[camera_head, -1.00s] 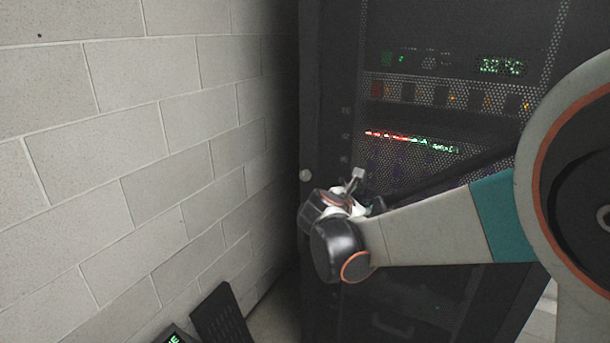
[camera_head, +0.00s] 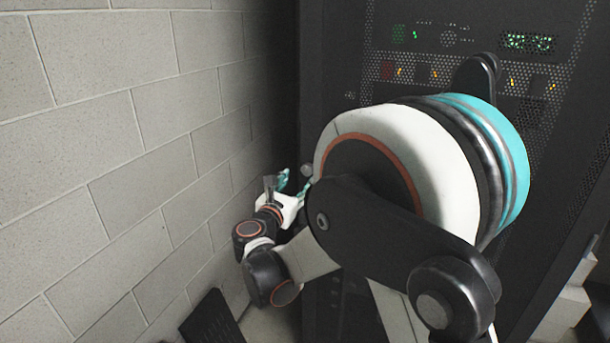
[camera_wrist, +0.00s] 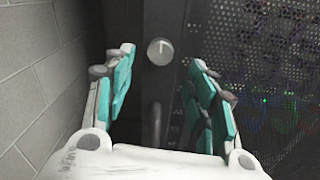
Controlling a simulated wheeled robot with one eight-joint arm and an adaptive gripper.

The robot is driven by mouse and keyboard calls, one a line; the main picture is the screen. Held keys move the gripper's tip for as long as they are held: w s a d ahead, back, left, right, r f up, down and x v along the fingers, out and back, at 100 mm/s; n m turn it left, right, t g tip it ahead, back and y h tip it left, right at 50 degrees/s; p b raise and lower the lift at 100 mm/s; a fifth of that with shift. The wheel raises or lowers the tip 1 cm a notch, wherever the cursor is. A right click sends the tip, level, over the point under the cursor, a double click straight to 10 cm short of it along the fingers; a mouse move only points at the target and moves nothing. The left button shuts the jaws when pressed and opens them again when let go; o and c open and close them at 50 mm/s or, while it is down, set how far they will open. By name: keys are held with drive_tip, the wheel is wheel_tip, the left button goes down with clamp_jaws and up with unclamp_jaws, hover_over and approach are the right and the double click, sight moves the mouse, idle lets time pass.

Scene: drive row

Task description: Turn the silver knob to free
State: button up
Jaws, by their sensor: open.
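The silver knob (camera_wrist: 160,51) is a small round disc with a short pale mark near its top, set on the dark frame of the rack door. In the wrist view it sits ahead of and between the fingertips of my gripper (camera_wrist: 158,72), with no visible contact. My gripper is open, its teal-padded fingers apart and nothing between them. In the head view the knob (camera_head: 307,170) shows just right of my gripper (camera_head: 295,181), which is partly hidden by my arm. A dark upright handle or bar (camera_wrist: 155,125) is below the knob.
A pale block wall (camera_head: 120,130) stands close on the left of the rack (camera_head: 400,60). The rack's perforated door (camera_wrist: 265,60) lies right of the knob. A dark slotted object (camera_head: 212,320) is on the floor at lower left.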

drive_tip(key=b+x, duration=0.1)
drive_tip(key=x, duration=0.6)
drive_tip(key=shift+w+d, duration=0.15)
drive_tip(key=shift+w, duration=0.05)
drive_tip(key=c, duration=1.1)
